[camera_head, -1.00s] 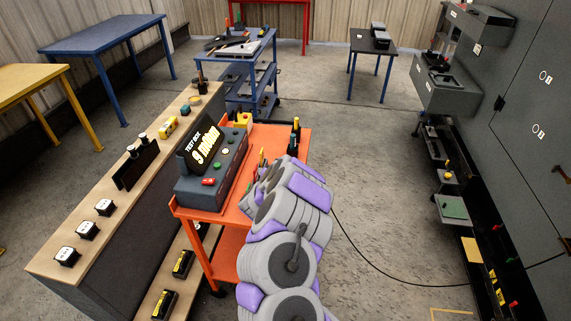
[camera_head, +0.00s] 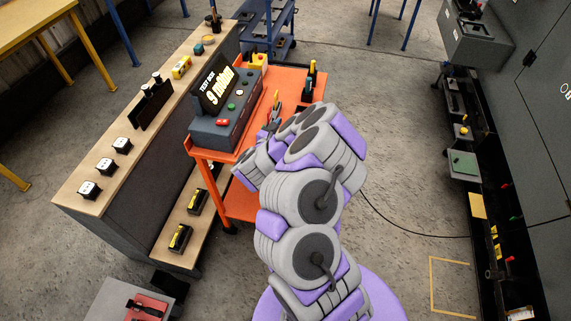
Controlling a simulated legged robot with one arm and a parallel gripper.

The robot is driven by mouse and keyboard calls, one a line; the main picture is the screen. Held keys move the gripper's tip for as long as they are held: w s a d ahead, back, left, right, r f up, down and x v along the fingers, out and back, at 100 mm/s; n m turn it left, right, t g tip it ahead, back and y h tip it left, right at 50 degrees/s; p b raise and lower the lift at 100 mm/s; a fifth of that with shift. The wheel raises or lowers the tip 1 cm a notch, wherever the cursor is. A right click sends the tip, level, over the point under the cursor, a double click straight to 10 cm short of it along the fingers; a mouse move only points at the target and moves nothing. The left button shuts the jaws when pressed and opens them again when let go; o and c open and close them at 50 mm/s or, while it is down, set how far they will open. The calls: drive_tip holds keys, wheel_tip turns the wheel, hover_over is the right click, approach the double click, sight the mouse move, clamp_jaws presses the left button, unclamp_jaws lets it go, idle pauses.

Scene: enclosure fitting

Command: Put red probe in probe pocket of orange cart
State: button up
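The orange cart (camera_head: 290,74) stands in the upper middle, with a dark test box (camera_head: 226,112) with a lit display on its left side. Dark upright holders (camera_head: 308,84) stand at the cart's right edge; I cannot tell which one is the probe pocket. My gripper (camera_head: 272,121) is over the cart top, just right of the test box, and partly hidden by my arm. A thin yellow-tipped item (camera_head: 276,98) shows right by it. I cannot make out the red probe, or whether the fingers hold anything.
A wooden bench (camera_head: 128,128) with sockets and small parts runs along the cart's left. A blue cart (camera_head: 268,30) stands behind. A black cable (camera_head: 400,222) runs across the floor to dark cabinets (camera_head: 520,120) at right. Open floor lies between.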

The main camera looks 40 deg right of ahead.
drive_tip(key=w+a+r+n+t+y, duration=0.2)
drive_tip(key=w+a+r+n+y, duration=0.15)
drive_tip(key=a+n, duration=0.2)
drive_tip(key=w+a+r+n+t+y, duration=0.2)
drive_tip(key=w+a+r+n+y, duration=0.15)
drive_tip(key=a, duration=0.35)
drive_tip(key=w+a+r+n+t+y, duration=0.2)
drive_tip(key=w+a+r+n+y, duration=0.15)
drive_tip(key=a+n, duration=0.2)
drive_tip(key=s+a+r+n+g+y, duration=0.1)
drive_tip(key=s+a+r+n+y, duration=0.25)
drive_tip(key=a+n, duration=0.4)
drive_tip(key=s+a+r+n+g+y, duration=0.1)
drive_tip(key=s+a+r+n+y, duration=0.1)
drive_tip(key=s+a+n+y, duration=0.5)
drive_tip(key=s+a+n+g+h, duration=0.2)
drive_tip(key=s+a+n+g, duration=0.15)
drive_tip(key=a+n, duration=0.2)
drive_tip(key=s+d+n+g+h, duration=0.1)
drive_tip(key=s+d+n+g, duration=0.2)
drive_tip(key=s, duration=0.8)
drive_tip(key=s+d+n+g+h, duration=0.2)
drive_tip(key=s+n, duration=0.4)
drive_tip(key=s, duration=0.5)
drive_tip(key=s+d+r+n+g+h, duration=0.1)
drive_tip(key=s+d+n+g, duration=0.3)
drive_tip(key=s, duration=0.8)
drive_tip(key=shift+d+n+g, duration=0.35)
drive_tip(key=shift+d+n, duration=0.2)
drive_tip(key=shift+d, duration=0.2)
